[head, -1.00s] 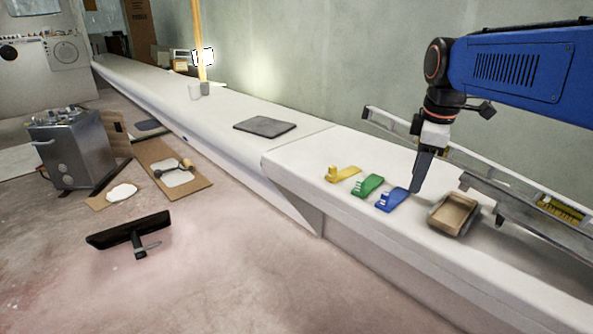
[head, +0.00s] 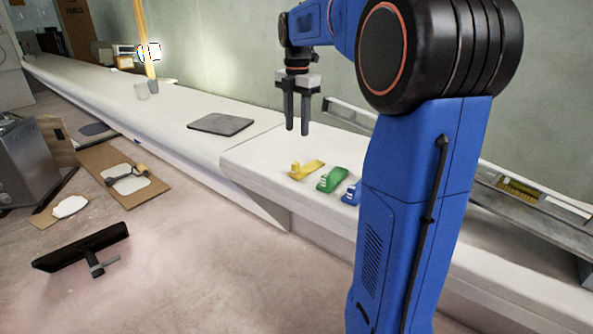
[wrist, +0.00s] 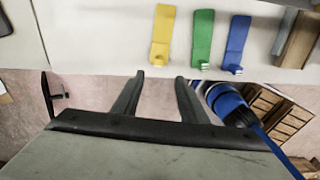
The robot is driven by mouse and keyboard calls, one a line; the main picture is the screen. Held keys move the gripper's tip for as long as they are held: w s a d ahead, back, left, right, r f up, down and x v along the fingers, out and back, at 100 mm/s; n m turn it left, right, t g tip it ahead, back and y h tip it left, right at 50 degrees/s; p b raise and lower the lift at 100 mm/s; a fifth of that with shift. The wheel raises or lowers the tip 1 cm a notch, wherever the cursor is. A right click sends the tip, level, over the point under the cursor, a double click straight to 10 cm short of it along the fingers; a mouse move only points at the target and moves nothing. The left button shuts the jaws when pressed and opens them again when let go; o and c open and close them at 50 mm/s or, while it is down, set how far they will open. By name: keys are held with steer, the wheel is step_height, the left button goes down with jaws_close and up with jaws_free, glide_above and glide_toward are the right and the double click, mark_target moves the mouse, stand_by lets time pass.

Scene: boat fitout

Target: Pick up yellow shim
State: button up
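The yellow shim (head: 305,169) lies flat on the white bench, leftmost in a row with a green shim (head: 332,180) and a blue shim (head: 352,193). In the wrist view the yellow shim (wrist: 162,38) lies beyond my fingertips, slightly right of their centre line, with the green (wrist: 203,40) and blue (wrist: 236,45) shims to its right. My gripper (head: 297,132) points down above the bench, apart from the yellow shim. Its fingers are spread with nothing between them, as the wrist view (wrist: 159,78) also shows. My arm partly hides the blue shim in the head view.
A dark flat pad (head: 221,124) lies on the bench to the left. A metal rail (head: 540,209) runs along the bench's back right. The bench around the pad is clear.

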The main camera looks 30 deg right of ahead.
mark_target(297, 162)
step_height(297, 162, down, 9)
steer(key=shift+w+f, duration=0.15)
steer(key=shift+f, duration=2.4)
jaws_close()
